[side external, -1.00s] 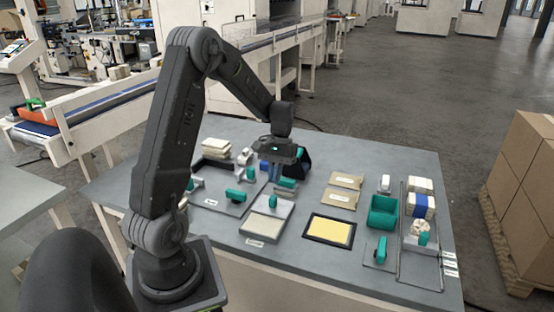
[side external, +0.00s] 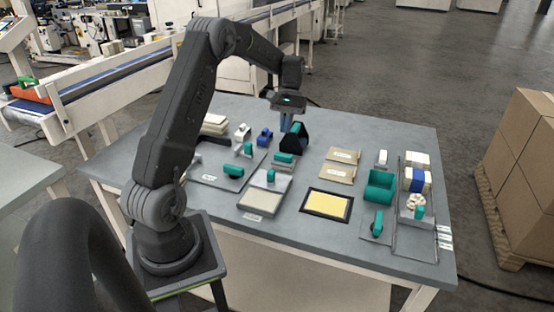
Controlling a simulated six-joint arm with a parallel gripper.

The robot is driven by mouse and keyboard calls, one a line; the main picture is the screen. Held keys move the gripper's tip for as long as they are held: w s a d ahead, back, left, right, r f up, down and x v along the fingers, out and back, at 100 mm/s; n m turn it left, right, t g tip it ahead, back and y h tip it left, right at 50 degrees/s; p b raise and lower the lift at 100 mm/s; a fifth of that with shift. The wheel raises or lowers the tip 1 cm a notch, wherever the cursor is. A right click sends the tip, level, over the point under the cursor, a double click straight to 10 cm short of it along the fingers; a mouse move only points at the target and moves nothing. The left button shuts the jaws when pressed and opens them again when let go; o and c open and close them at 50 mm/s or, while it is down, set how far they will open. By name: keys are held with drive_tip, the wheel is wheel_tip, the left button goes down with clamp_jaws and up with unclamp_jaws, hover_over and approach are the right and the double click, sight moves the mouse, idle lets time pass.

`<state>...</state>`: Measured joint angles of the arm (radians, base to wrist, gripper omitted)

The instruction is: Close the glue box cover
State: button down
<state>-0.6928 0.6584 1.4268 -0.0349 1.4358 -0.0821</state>
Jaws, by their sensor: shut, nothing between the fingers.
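A shallow light-grey box with a cream inside (side external: 261,202) sits at the table's front middle, and I take it as the glue box. A grey plate with an upright teal knob (side external: 270,176) stands at its back edge, seemingly its cover. The cream front part lies uncovered. A teal block (side external: 284,158) on a grey piece is just behind it. My gripper (side external: 287,125) is shut and empty, pointing down behind these pieces and raised above the table. A black holder with teal (side external: 296,138) stands close by it in the picture. Whether they touch is unclear.
A black-framed yellow tray (side external: 328,205), two kraft packets (side external: 341,164) and a teal bin (side external: 379,187) lie to the right. A rack with cream stacks and a blue band (side external: 416,180) stands beyond. Teal-handled pieces (side external: 234,171) sit left. Bare table (side external: 380,130) lies back right.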

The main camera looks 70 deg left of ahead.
sight(275, 178)
drive_tip(key=x, duration=0.8)
drive_tip(key=shift+d+f, duration=0.1)
drive_tip(key=shift+f, duration=0.25)
drive_tip(key=shift+s+d+r, duration=0.25)
drive_tip(key=shift+s+d, duration=0.55)
drive_tip(key=shift+s, duration=0.1)
drive_tip(key=shift+s+d, duration=0.5)
drive_tip(key=shift+d, duration=0.05)
drive_tip(key=s+d, duration=0.6)
drive_tip(key=shift+f, duration=0.1)
